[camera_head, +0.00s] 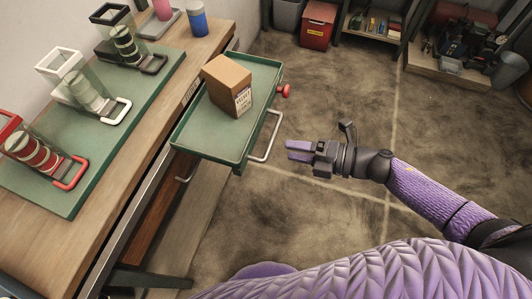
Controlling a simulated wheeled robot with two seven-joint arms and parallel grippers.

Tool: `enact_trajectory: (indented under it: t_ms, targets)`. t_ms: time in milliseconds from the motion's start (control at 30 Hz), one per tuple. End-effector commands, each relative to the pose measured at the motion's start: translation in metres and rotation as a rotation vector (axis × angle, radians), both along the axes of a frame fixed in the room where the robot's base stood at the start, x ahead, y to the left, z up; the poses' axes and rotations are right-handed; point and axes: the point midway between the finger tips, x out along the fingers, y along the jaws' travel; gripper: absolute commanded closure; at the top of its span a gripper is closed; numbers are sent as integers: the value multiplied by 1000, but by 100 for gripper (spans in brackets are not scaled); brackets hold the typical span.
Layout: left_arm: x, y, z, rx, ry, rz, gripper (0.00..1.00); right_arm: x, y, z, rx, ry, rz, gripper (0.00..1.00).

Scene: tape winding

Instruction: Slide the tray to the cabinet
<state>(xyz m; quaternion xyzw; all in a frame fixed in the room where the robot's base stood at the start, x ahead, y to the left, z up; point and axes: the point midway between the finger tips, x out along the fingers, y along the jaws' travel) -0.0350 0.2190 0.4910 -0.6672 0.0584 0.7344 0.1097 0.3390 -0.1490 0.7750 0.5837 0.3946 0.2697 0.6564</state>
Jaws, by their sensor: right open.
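A green tray (190,136) with raised walls sticks out from the right side of the wooden workbench. A brown cardboard box with a printed label (226,82) stands in it. The tray has a metal bar handle (272,137) on its near right side and a red knob (285,91) at its far right corner. My right gripper (290,150) is just right of the bar handle. It is open, empty and looks apart from the handle. My left gripper is not in view. I cannot tell which piece of furniture is the cabinet.
The workbench (118,205) carries a green mat (150,92) with red, white and black tape holders. A blue bottle (197,22) stands at its far end. Bins and shelves line the back, including a red bin (318,27). The concrete floor to the right is clear.

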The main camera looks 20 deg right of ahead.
Motion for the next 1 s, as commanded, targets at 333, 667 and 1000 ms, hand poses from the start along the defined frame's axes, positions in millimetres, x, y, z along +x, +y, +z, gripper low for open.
enact_trajectory:
  t_ms: [333, 667, 1000]
  targets:
    - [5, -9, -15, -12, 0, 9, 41, 33, 49, -14, 3, 4, -5, 49]
    - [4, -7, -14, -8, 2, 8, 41, 35, 51, -14, 3, 5, -6, 64]
    - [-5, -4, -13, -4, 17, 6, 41, 35, 50, -14, 4, 5, -8, 100]
